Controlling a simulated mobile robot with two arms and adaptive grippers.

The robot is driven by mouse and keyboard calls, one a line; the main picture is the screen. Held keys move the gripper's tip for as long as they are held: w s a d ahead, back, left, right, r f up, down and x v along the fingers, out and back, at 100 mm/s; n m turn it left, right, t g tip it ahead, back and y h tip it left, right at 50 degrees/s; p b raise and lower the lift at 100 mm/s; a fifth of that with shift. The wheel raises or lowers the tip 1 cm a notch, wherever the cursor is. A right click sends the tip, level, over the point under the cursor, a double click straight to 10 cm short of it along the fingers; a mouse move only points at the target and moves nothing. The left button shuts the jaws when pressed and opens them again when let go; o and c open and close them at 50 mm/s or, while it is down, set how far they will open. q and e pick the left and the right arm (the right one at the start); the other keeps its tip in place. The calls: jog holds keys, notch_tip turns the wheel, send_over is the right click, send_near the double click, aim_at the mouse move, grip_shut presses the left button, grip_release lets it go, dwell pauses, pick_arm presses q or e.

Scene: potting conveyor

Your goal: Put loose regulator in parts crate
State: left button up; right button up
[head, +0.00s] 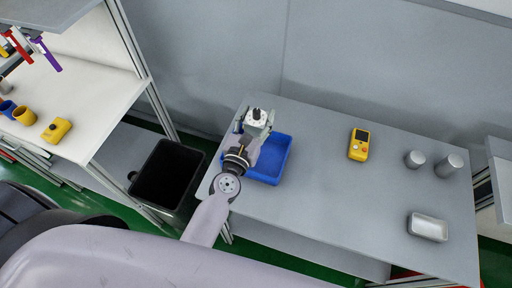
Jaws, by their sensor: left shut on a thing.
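The parts crate appears to be the blue open tray (286,158) on the left part of the grey table (335,205). My left gripper (256,126) is above the table at the crate's far left corner. It is shut on a small pale thing with a dark knob (257,114), which looks like the regulator. My left wrist and arm cover the crate's left side and part of its inside. The visible part of the crate floor looks bare. I cannot tell the exact height of the held thing. My right gripper is out of view.
A yellow handheld device (359,145), two grey cylinders (415,158) (448,165) and a small metal tray (428,227) stand on the table's right half. A black bin (168,176) is left of the table. A white bench (75,95) is further left. The table's middle is clear.

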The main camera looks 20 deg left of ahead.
aim_at(257, 134)
pick_arm(q)
notch_tip(257, 134, down, 7)
jog(key=b, duration=0.5)
jog(key=shift+r, duration=0.2)
jog(key=shift+f+b, duration=0.6)
jog(key=shift+b, duration=0.1)
notch_tip(257, 134, down, 4)
jog(key=b, duration=0.3)
jog(key=shift+r, duration=0.15)
jog(key=shift+b, duration=0.3)
jog(key=shift+f, duration=0.2)
jog(key=o, duration=1.5)
jog(key=shift+r, duration=0.1)
